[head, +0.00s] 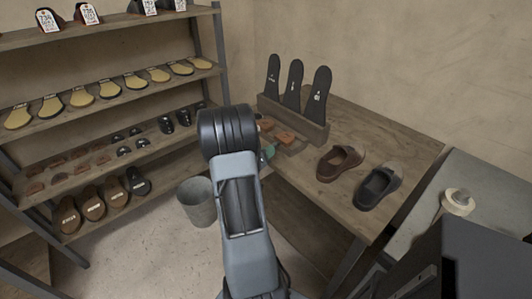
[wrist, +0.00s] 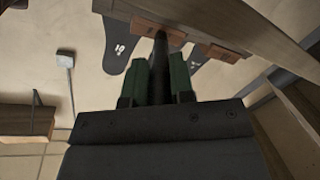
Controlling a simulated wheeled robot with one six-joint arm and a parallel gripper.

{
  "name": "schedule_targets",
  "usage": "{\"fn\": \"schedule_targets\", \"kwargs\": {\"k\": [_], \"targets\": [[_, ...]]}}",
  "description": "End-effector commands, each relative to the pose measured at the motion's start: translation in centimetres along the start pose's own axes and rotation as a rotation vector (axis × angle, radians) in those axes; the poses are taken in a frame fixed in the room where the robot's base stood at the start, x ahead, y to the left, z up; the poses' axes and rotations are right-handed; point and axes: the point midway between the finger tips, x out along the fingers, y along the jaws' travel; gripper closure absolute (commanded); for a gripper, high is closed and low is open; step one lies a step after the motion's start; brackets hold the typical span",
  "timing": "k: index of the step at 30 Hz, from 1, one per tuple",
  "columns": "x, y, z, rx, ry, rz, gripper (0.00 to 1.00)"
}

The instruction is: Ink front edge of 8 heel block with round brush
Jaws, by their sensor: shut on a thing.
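My gripper (wrist: 160,68) shows in the wrist view with two green fingers shut on a dark, round, narrow thing (wrist: 159,48), which looks like the round brush. Its tip reaches up to a reddish-brown heel block (wrist: 158,29); I cannot tell whether they touch. A second heel block (wrist: 218,53) lies to the right of it. In the head view, heel blocks (head: 285,138) lie on the table in front of the sole rack, and my arm hides most of the gripper. A teal finger (head: 268,153) shows beside them. No size number on the blocks is readable.
Three upright black soles stand in a wooden rack (head: 294,118) behind the blocks. A brown shoe (head: 339,163) and a black shoe (head: 378,186) stand on the table's right. A grey bucket (head: 197,201) is on the floor. Shelves with soles and heels fill the left.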

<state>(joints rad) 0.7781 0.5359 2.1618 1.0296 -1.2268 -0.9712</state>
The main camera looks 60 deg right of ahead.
Motion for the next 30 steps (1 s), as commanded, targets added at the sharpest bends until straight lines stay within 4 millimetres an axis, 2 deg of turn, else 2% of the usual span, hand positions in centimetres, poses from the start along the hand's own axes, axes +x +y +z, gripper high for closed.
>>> {"fn": "schedule_targets", "kwargs": {"k": [14,30], "targets": [[0.4,0.0,0.0,0.000,0.000,0.000,1.00],[0.8,-1.5,-0.9,0.001,0.000,0.000,1.00]]}}
